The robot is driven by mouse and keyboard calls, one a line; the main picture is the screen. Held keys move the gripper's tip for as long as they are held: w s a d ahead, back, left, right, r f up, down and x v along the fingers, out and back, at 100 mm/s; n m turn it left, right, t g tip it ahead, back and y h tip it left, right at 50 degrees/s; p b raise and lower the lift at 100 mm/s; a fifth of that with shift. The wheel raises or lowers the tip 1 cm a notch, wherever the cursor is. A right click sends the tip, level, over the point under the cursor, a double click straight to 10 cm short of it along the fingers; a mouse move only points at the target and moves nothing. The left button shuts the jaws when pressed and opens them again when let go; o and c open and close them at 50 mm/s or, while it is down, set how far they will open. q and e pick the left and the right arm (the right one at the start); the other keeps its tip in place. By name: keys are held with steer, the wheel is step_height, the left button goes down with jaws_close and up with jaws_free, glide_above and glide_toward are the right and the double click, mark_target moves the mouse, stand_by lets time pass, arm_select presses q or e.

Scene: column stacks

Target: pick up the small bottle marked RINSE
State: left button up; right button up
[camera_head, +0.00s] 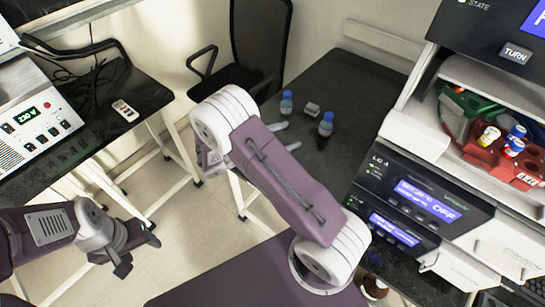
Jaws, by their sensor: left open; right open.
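Two small blue-capped bottles stand upright on the dark table, one at the back (287,103) and one further right (327,124). Their labels are too small to read, so I cannot tell which is marked RINSE. My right gripper (286,137) shows as two pale, spread fingertips reaching out from behind my purple arm link; the rest of it is hidden. It looks open and empty, left of the right bottle and in front of the back one, apart from both. My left gripper (134,250) is open and empty over the floor at lower left, far from the bottles.
A small grey block (312,110) lies between the two bottles. A red rack (488,158) with several small bottles stands on the right shelf, above stacked instruments (415,200). A chair (262,45) stands behind the dark table. A left bench carries a power supply (35,118).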

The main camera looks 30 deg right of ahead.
steer(key=w+a+f+n+t, duration=0.1)
steer(key=a+f+n+t, duration=0.1)
steer(key=f, duration=0.1)
steer(key=w+a+f+n+t, duration=0.1)
steer(key=a+f+n+t, duration=0.1)
steer(key=a+f+n, duration=0.1)
steer(key=w+a+f+n+t, duration=0.1)
steer(key=a+f+n+t, duration=0.1)
steer(key=f, duration=0.2)
steer(key=shift+a+h+b, duration=0.15)
steer(key=shift+h+b, duration=0.15)
steer(key=shift+b, duration=0.1)
steer(key=shift+f+n+t, duration=0.1)
steer(key=shift+n+t, duration=0.2)
steer(key=x, duration=0.4)
steer(key=shift+p, duration=0.35)
steer(key=p+x, duration=0.1)
steer(key=x, duration=0.4)
steer(key=shift+c, duration=0.7)
jaws_close()
